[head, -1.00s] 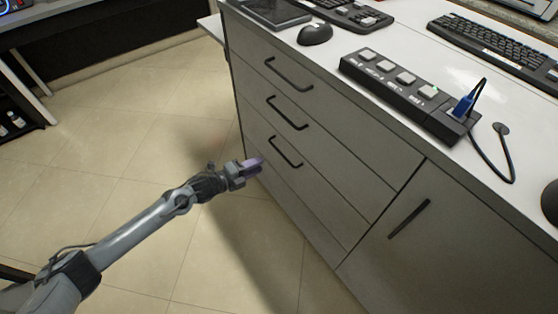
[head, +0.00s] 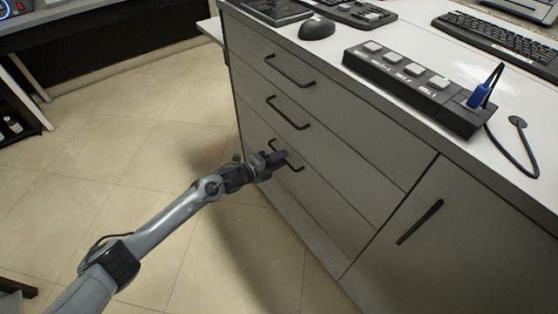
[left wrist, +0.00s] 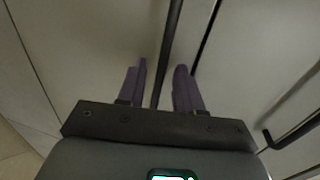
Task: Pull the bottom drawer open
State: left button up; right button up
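The bottom drawer (head: 335,205) of the grey cabinet is closed, its front flush with the drawers above. Its dark bar handle (head: 299,169) is partly hidden behind my left gripper (head: 279,158) in the head view. In the left wrist view, the two purple fingers of the left gripper (left wrist: 160,84) stand apart. The bar of the handle (left wrist: 172,35) runs between them, with a gap on both sides. The left gripper is open, around or just in front of the bar; the exact depth is hard to tell. My right gripper is not in view.
The middle drawer (head: 325,150) and top drawer (head: 330,102) above are closed, with similar bar handles. A cabinet door (head: 450,235) is to the right. The countertop holds a mouse (head: 317,28) and a switch box (head: 415,85). The floor (head: 150,180) left of the cabinet is clear.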

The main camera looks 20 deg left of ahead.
pick_arm(q)
jog(key=shift+c, duration=0.4)
grip_shut()
dwell(0.9)
